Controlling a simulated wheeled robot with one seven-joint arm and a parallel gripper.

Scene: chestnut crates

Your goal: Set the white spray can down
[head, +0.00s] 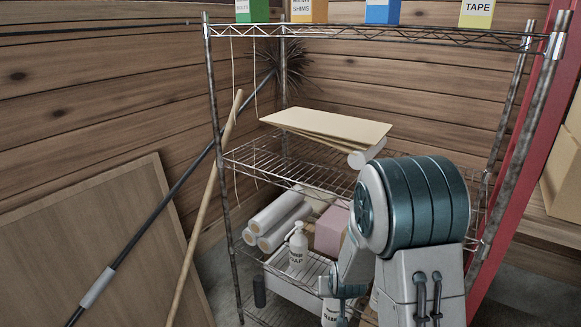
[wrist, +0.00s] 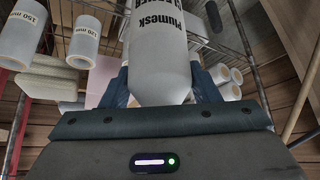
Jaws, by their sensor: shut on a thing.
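The white spray can (wrist: 163,72) with dark lettering is between the two blue fingers of my gripper (wrist: 163,92), which is shut on it. In the head view, my gripper (head: 343,288) is low in front of the shelf unit, and part of the white can (head: 330,313) shows beneath it at the bottom edge. The can's lower part is cut off there, so I cannot tell whether it touches anything.
A white pump bottle (head: 298,251) stands on the lower wire shelf (head: 318,268), left of my gripper. White rolls (head: 272,218) and a pink box (head: 331,229) are behind it. Boards (head: 330,128) lie on the middle shelf. Poles (head: 205,198) lean at the left.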

